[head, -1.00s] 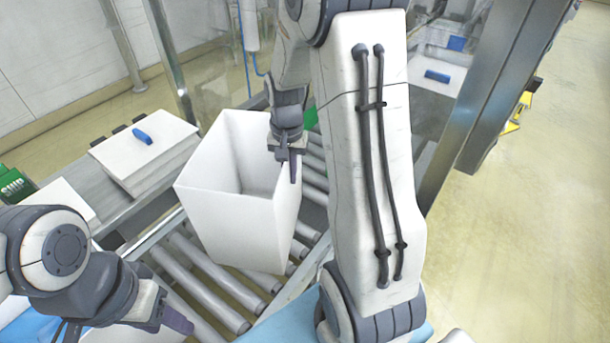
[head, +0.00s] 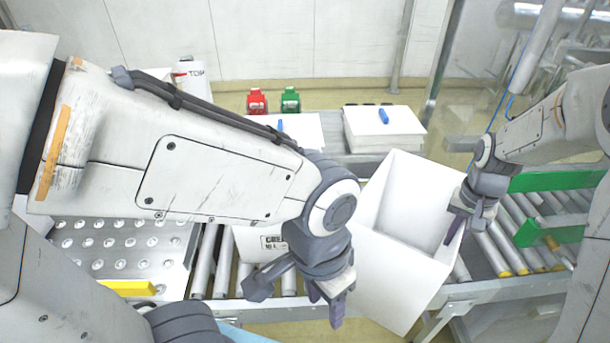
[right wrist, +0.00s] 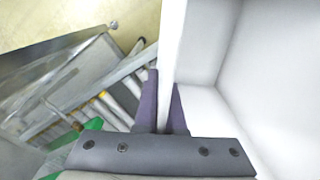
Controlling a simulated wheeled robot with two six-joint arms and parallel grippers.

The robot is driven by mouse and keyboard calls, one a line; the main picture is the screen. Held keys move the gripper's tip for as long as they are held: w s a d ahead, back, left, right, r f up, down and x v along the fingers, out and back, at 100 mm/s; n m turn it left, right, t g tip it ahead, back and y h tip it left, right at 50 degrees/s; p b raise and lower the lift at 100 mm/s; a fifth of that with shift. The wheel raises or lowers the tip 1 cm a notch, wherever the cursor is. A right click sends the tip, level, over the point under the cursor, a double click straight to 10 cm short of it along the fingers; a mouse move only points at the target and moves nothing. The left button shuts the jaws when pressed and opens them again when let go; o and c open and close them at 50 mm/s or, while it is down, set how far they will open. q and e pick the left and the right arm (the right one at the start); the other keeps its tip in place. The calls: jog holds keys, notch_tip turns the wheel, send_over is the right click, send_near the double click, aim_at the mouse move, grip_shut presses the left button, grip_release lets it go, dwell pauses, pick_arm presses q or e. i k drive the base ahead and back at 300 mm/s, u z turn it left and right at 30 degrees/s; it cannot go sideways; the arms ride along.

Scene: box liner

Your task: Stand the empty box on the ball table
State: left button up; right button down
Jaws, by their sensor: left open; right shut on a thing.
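The empty white box (head: 385,260), open at the top, hangs tilted above the roller conveyor right of the middle in the head view. My right gripper (head: 467,222) is shut on its right wall. In the right wrist view the wall (right wrist: 173,50) runs between the fingers (right wrist: 163,110), with the bare inside on the right. My left gripper (head: 325,305) is open and empty, just left of the box. The ball table (head: 115,250), a metal plate with rows of balls, lies at the left, partly hidden by my left arm.
A carton with printing (head: 262,246) sits on the rollers (head: 212,265) behind my left arm. White stacks (head: 382,130) with blue clips stand at the back. Red (head: 257,102) and green (head: 291,100) holders stand behind. A green frame (head: 550,180) is at the right.

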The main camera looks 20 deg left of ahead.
aim_at(127, 241)
jog(key=k, duration=0.6)
jog(key=u, duration=2)
jog(key=i, duration=1.35)
jog(key=u, duration=0.3)
